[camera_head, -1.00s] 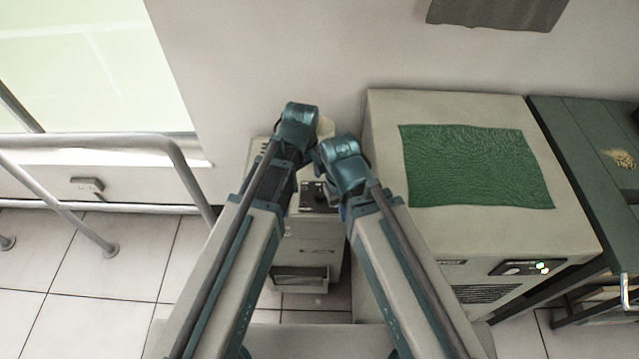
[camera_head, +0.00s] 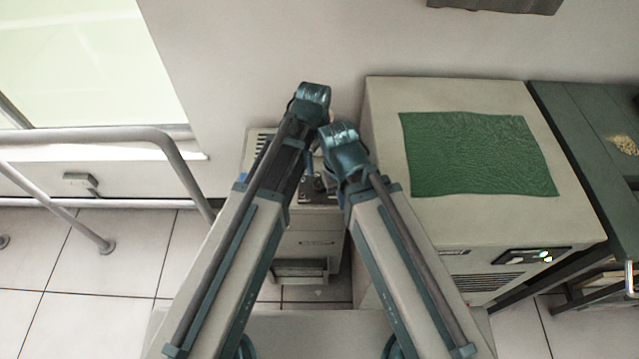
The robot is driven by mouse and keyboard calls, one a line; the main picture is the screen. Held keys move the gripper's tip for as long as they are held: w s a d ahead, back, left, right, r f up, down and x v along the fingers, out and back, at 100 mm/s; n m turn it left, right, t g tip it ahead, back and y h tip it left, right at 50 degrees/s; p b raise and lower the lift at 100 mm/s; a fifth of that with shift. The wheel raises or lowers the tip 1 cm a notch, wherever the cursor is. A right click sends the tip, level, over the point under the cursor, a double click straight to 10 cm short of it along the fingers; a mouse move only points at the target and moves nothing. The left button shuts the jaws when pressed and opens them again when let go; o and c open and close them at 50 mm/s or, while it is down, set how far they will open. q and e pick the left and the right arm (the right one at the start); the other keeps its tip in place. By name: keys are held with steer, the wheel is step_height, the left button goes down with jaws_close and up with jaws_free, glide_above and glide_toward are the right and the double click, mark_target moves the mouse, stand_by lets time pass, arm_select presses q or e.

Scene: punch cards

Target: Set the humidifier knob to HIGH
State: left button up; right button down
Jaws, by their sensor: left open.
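The humidifier (camera_head: 312,243) is a small beige cabinet on the floor between my two arms. A dark control panel (camera_head: 322,190) shows on its top front, partly covered by my arms. The knob cannot be made out clearly there. My left gripper (camera_head: 311,170) is mostly hidden behind its own wrist, just above the panel; it is open. I cannot tell whether it touches the knob. My right arm's wrist is beside it, over the humidifier's right side, and hides the right gripper.
A large beige cabinet (camera_head: 385,95) with a green cloth (camera_head: 478,155) on top stands close on the right. A dark green table (camera_head: 575,120) is beyond it. A metal rail (camera_head: 90,137) stands at left. The wall is close behind the humidifier.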

mark_target(320, 185)
arm_select(q)
steer(key=f+b, duration=1.2)
steer(key=f, duration=0.1)
steer(key=shift+w+d, duration=0.25)
steer(key=shift+w, duration=0.1)
jaws_close()
